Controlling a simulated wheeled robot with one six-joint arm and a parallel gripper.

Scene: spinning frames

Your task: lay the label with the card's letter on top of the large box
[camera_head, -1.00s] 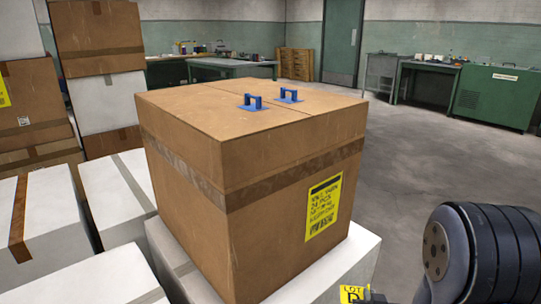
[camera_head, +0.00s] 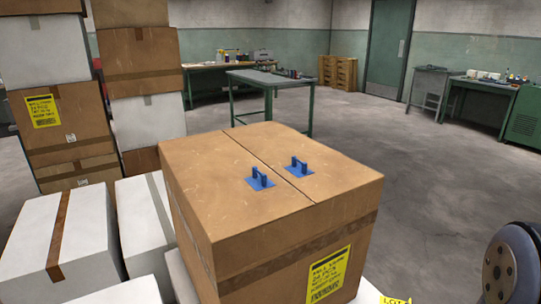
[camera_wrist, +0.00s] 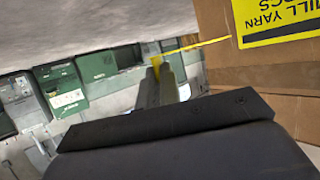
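The large brown cardboard box (camera_head: 270,215) stands in the middle of the head view, with two blue handles (camera_head: 260,178) (camera_head: 299,166) on its top. Its yellow printed sticker (camera_head: 328,275) is on the front side. In the wrist view the box side (camera_wrist: 270,85) is at the right. My gripper (camera_wrist: 160,70) is shut on a yellow label (camera_wrist: 195,45), seen nearly edge-on beside the box. The label (camera_head: 395,300) shows at the bottom edge of the head view with "LOT" on it; its letter is cut off. The card is not in view.
White boxes (camera_head: 65,240) stand left of the large box, with stacked cartons (camera_head: 60,115) behind them. A green-legged table (camera_head: 270,80) stands behind. Open floor (camera_head: 430,180) lies to the right. The large box rests on a white box (camera_head: 180,280).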

